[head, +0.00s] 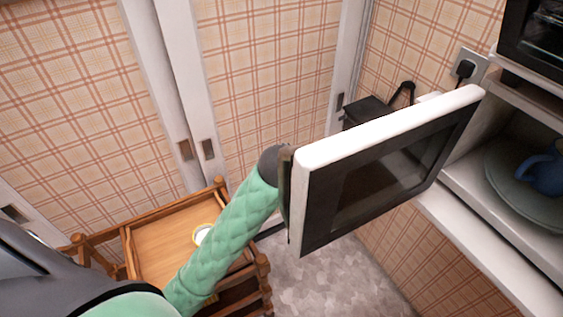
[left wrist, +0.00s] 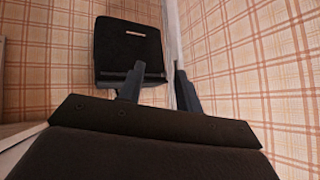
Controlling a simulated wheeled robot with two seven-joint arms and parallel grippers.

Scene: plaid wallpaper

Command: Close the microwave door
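The microwave door (head: 385,175) stands wide open in the head view, with a white edge and a dark window. The white microwave body (head: 480,243) is at the right, and a blue mug (head: 545,172) sits on a round plate (head: 507,188) inside it. My left arm, in a green sleeve, reaches up to the door's free left edge. Its gripper is hidden behind the door in the head view; I cannot tell whether it touches. In the left wrist view the left gripper (left wrist: 159,68) has its fingers apart with nothing between them. My right gripper is not in view.
A wooden cart (head: 165,240) with a small round item (head: 203,232) stands below my left arm. A black box (head: 367,112) is behind the door and shows in the left wrist view (left wrist: 128,45). Another dark appliance (head: 535,40) is at upper right. Plaid cupboard doors (head: 265,70) stand behind.

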